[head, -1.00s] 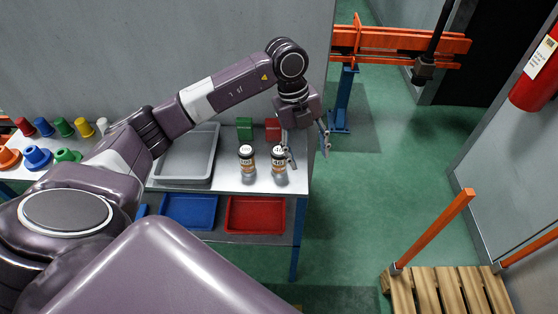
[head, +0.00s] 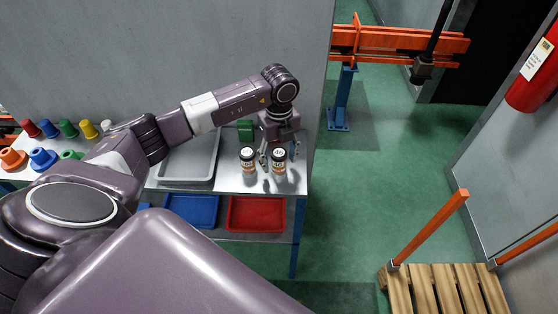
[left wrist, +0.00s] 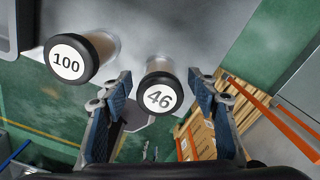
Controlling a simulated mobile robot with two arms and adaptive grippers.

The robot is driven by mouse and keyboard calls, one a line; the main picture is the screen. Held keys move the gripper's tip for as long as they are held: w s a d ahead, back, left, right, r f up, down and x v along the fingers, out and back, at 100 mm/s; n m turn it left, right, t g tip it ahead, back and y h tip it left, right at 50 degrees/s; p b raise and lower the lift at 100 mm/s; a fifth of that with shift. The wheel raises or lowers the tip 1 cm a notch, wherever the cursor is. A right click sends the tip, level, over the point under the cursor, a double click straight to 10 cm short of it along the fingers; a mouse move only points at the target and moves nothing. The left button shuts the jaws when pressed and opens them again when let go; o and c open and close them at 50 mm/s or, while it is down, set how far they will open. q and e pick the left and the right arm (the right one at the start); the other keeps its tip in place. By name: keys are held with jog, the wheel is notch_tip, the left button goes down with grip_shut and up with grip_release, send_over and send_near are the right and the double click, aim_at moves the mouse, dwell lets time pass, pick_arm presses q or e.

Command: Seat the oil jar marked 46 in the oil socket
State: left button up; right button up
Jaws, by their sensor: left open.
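The jar marked 46 (left wrist: 160,96) has a dark-rimmed white lid and stands on the grey table. In the head view it appears to be the right one of two jars (head: 278,162). My left gripper (head: 280,152) is open above and around this jar, with one finger to each side. In the left wrist view the open fingers (left wrist: 160,82) flank the lid with gaps, the lid low between them. The jar marked 100 (left wrist: 78,60) stands to its left, outside the fingers; it also shows in the head view (head: 247,162). I cannot make out the oil socket. My right gripper is not in view.
A grey tray (head: 188,165) lies left of the jars, and a green block (head: 245,129) stands behind them. Blue (head: 192,210) and red (head: 257,214) bins sit on the lower shelf. Coloured cups stand at the far left. A wall rises behind; floor is open right of the table.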

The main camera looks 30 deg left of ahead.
pick_arm(q)
jog(key=c, duration=1.3)
jog(key=shift+r, duration=0.15)
